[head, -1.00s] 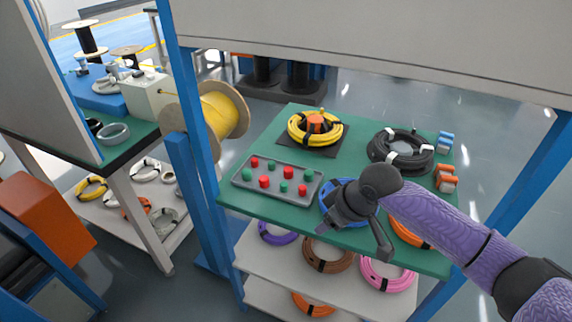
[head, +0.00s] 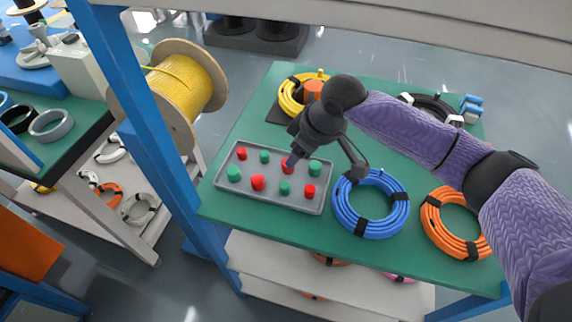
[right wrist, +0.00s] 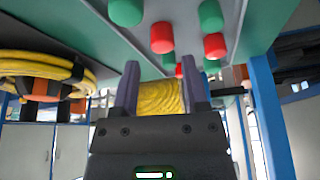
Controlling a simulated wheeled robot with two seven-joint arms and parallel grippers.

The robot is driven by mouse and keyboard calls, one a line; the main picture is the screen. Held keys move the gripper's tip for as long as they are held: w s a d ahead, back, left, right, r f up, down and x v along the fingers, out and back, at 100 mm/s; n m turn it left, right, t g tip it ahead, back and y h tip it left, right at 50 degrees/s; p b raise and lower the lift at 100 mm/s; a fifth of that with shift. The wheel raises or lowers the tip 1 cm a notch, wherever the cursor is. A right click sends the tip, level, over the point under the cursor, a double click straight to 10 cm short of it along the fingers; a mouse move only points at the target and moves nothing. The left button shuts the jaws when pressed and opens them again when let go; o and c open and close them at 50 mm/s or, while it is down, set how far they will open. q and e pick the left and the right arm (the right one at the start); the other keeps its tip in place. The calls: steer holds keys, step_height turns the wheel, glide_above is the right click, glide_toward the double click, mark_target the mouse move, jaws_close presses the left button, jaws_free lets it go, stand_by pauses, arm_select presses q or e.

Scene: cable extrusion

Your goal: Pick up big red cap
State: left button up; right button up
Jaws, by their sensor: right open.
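A grey tray (head: 222,184) on the green tabletop holds several red and green caps. A larger-looking red cap (head: 258,183) stands in its front row, and another red cap (head: 310,191) stands to its right. A further red cap (head: 288,168) in the back row is close to one finger of my right gripper (head: 327,163). That gripper is open and empty, above the tray's right side. In the right wrist view its fingers (right wrist: 161,92) are apart with no cap between them; red caps (right wrist: 162,38) and green caps (right wrist: 210,16) show beyond. My left gripper is out of view.
A blue cable coil (head: 372,226) lies right of the tray, an orange coil (head: 436,232) further right. A yellow coil (head: 290,97) is behind. A blue post (head: 150,130) and a yellow cable spool (head: 190,85) stand left of the table.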

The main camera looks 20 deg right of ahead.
mark_target(286, 169)
steer(key=b+x, duration=0.2)
steer(key=x, duration=0.3)
steer(key=shift+s+b, duration=0.15)
steer(key=shift+b, duration=0.25)
steer(key=shift+r, duration=0.25)
jaws_close()
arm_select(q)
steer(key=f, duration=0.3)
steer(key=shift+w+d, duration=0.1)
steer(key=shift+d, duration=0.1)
arm_select(e)
steer(key=shift+r+p, duration=0.25)
steer(key=shift+p, duration=0.1)
arm_select(q)
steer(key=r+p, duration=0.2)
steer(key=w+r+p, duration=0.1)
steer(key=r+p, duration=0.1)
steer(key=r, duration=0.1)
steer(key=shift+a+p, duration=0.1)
steer(key=shift+p, duration=0.3)
arm_select(e)
step_height(286, 169, up, 10)
steer(key=shift+f, duration=0.25)
